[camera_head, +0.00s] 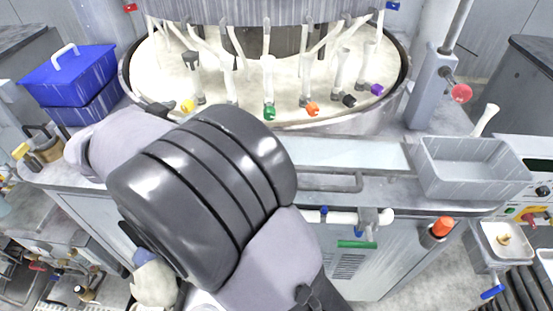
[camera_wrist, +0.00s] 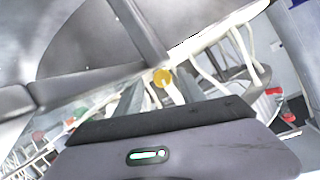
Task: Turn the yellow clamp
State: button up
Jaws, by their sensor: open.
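The yellow clamp (camera_head: 187,105) is a small round yellow knob at the front left of the round basin, below one of the hanging white tubes. It also shows near the middle of the wrist view (camera_wrist: 162,78), beyond my fingers. My gripper (camera_wrist: 160,93) is open, its grey fingers pointing toward the clamp, with the yellow knob between and ahead of them. I see no contact; the exact gap is hard to judge. In the head view my arm hides most of the gripper, beside the clamp.
Green (camera_head: 269,112), orange (camera_head: 312,108), black (camera_head: 349,100) and purple (camera_head: 376,89) clamps line the basin (camera_head: 388,112) to the right. A blue bin (camera_head: 70,75) stands at left. A grey tray (camera_head: 470,185) sits at right on the bench.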

jog(key=p+v, duration=0.3)
jog(key=v, duration=1.4)
jog(key=d, duration=0.2)
jog(key=w+d+g, duration=0.1)
jog(key=d, duration=0.2)
jog(key=w+d+g+h, duration=0.1)
jog(key=d, duration=0.1)
jog(key=shift+w+d, duration=0.25)
jog(key=shift+d, duration=0.05)
jog(key=d+g, duration=0.1)
jog(key=d, duration=0.2)
jog(key=d+g, duration=0.1)
jog(key=d, duration=0.3)
jog(key=shift+f+h, duration=0.1)
jog(key=shift+h, duration=0.3)
jog(key=s+d+f+n+g, duration=0.1)
jog(key=s+d+g, duration=0.2)
jog(key=d, duration=0.9)
jog(key=shift+s+g+y, duration=0.4)
jog(key=shift+s, duration=0.1)
